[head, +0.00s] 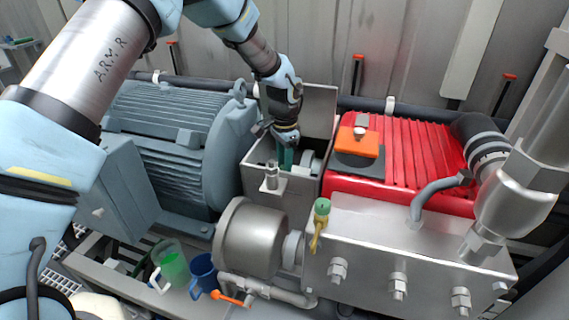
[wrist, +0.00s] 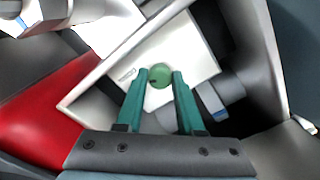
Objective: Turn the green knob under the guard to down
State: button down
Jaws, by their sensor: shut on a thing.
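The green knob (wrist: 160,76) is a small round cap over a pale plate inside the guard, seen in the wrist view. My gripper (wrist: 161,74) reaches down into the guard, its two teal fingers on either side of the knob and shut on it. In the head view my gripper (head: 285,158) is inside the open metal guard box (head: 262,183), between the motor and the red pump. The guard's lid (head: 318,108) stands raised behind it. The knob itself is hidden in the head view, and I cannot tell which way it points.
A large blue-grey motor (head: 165,135) stands left and the red ribbed pump (head: 425,150) right. Another green-topped fitting (head: 322,207) is on the steel block in front. Guard walls closely surround my fingers.

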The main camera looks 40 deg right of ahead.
jog(key=c, duration=0.5)
grip_release()
notch_tip(320, 180, up, 11)
jog(key=shift+f+b, duration=0.1)
jog(key=shift+b, duration=0.9)
